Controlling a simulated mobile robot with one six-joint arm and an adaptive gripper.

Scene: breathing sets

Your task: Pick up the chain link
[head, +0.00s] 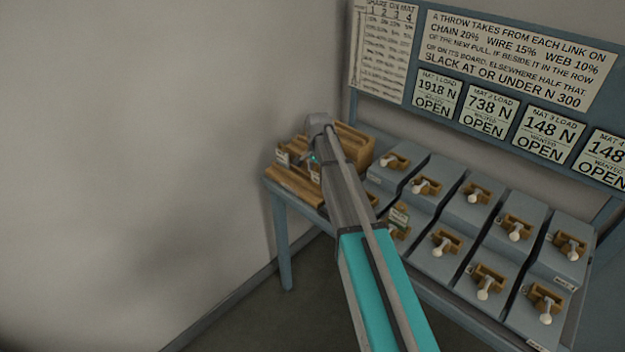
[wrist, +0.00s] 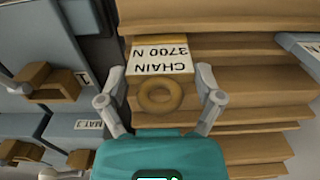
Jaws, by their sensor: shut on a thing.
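The chain link (wrist: 160,62) is a tan wooden block with a white label reading "CHAIN 3700 N", upside down in the wrist view, and a round wooden ring on its near side. My gripper (wrist: 160,99) has one grey finger on each side of it and is shut on it. The link is over or at the stepped wooden rack (wrist: 250,117); I cannot tell whether it touches the rack. In the head view my arm hides most of the gripper at the rack (head: 354,144), and I cannot make out the link there.
Another labelled piece (wrist: 303,48) is at the right edge of the wrist view. Blue-grey stepped boxes (head: 474,213) with wooden holders and pale knobs fill the bench right of the rack. A sign board (head: 515,45) stands behind. A bare wall (head: 150,150) is on the left.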

